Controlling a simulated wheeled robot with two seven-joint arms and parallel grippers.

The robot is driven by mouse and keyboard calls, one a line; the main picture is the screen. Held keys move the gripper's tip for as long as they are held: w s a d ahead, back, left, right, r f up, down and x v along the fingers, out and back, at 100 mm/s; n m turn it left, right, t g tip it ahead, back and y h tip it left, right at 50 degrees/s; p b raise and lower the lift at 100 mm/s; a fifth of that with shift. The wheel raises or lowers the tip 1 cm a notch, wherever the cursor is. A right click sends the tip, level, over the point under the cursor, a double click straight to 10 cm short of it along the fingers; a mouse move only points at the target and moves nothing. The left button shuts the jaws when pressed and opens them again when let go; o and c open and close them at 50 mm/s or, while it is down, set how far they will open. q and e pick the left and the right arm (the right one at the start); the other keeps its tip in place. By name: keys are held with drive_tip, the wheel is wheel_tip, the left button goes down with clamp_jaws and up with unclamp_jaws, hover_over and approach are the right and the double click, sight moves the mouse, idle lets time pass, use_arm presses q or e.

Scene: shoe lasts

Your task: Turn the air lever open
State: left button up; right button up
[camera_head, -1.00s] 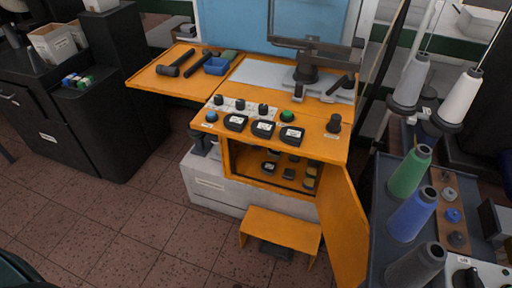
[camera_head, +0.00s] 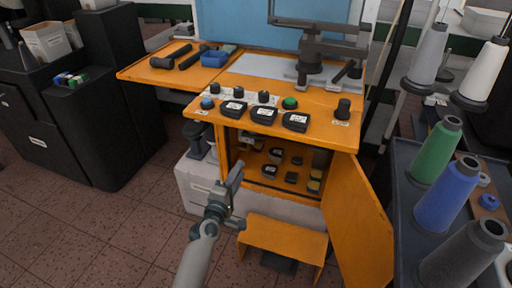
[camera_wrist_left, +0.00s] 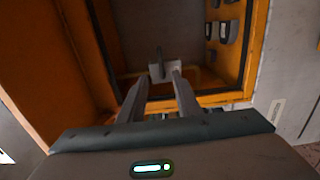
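An orange cabinet (camera_head: 192,109) stands open. In the left wrist view a small grey block with a thin upright dark stem (camera_wrist_left: 158,68) shows inside it, just beyond my fingertips; it looks like the air lever, but how far it is turned is hard to tell. My left gripper (camera_head: 232,180) is in front of the cabinet opening, at its left side. In the left wrist view the left gripper (camera_wrist_left: 160,84) has its two fingers apart with nothing held between them. Whether the fingers touch the block is not clear. My right gripper is not in view.
The cabinet door (camera_head: 358,215) hangs open to the right. An orange step (camera_head: 283,236) stands below on the tiled floor. A dark cart with thread cones (camera_head: 447,197) stands at the right.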

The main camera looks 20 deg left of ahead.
sight(254, 136)
use_arm(q)
drive_tip(key=shift+w, duration=0.15)
